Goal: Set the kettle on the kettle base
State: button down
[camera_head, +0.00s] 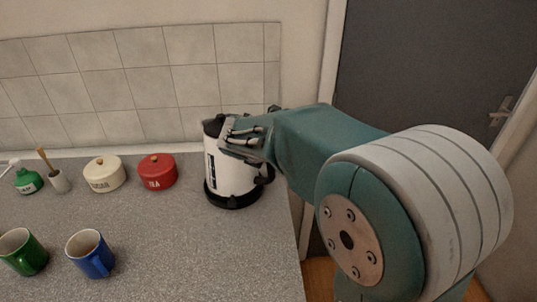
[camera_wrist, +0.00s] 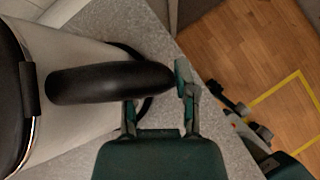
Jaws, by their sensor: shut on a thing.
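The white kettle (camera_head: 231,172) with black lid and bottom stands upright at the right end of the counter, near the tiled wall. Its black handle (camera_wrist: 105,82) shows in the wrist view. My gripper (camera_wrist: 157,90) is shut on the handle, one finger on each side. In the head view, my wrist partly covers the kettle's top and right side. The black kettle base (camera_head: 233,202) shows as a dark rim under the kettle, mostly hidden by it. I cannot tell whether the kettle touches the base or hovers just above it.
Blue (camera_head: 91,257) and green (camera_head: 24,254) mugs stand in front. The counter (camera_head: 200,255) is clear before the kettle and ends at right.

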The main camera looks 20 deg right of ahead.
jog(key=shift+f, duration=0.3)
jog(key=c, duration=0.7)
grip_release()
jog(key=shift+f, duration=0.1)
jog(key=shift+f, duration=0.1)
jog(key=v, duration=1.1)
